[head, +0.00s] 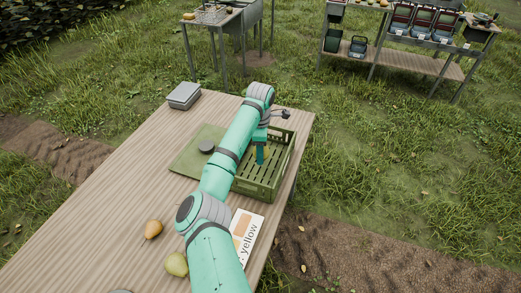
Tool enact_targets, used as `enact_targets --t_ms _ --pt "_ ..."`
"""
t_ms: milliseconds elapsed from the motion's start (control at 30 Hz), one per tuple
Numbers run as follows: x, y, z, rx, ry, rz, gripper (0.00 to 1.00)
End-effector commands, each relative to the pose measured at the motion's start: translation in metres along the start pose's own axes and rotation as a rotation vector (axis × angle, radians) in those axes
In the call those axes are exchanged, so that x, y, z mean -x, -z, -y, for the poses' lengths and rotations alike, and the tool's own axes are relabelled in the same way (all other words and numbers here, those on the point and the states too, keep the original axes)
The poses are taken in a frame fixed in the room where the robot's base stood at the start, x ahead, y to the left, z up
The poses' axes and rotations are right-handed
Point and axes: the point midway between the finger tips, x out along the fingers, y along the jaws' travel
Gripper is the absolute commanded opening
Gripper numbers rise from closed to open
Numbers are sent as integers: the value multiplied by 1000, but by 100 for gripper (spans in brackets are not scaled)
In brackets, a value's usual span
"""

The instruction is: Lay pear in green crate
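The green crate (258,191) stands on the wooden table near its right edge. My teal arm reaches across the table, and my gripper (261,157) points down over or inside the crate. Its fingertips are small in the view, and I cannot tell whether they are open or hold anything. An orange-brown pear (153,229) lies on the table at the left of my arm. A yellow-green pear (177,264) lies nearer, close to my arm. Much of the crate's inside is hidden by my arm and the crate wall.
A green mat (185,163) with a dark round object (206,146) lies left of the crate. A grey box (184,95) sits at the far table corner. The table's left side is clear.

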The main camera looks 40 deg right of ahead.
Motion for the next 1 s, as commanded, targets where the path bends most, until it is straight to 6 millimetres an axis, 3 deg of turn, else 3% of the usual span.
enact_targets --t_ms 467,500,567,1000 --pt "0 1 0 2 0 0 23" --pt "0 2 0 3 0 0 55" --pt "0 3 0 4 0 0 69" --pt "9 2 0 3 0 0 72"
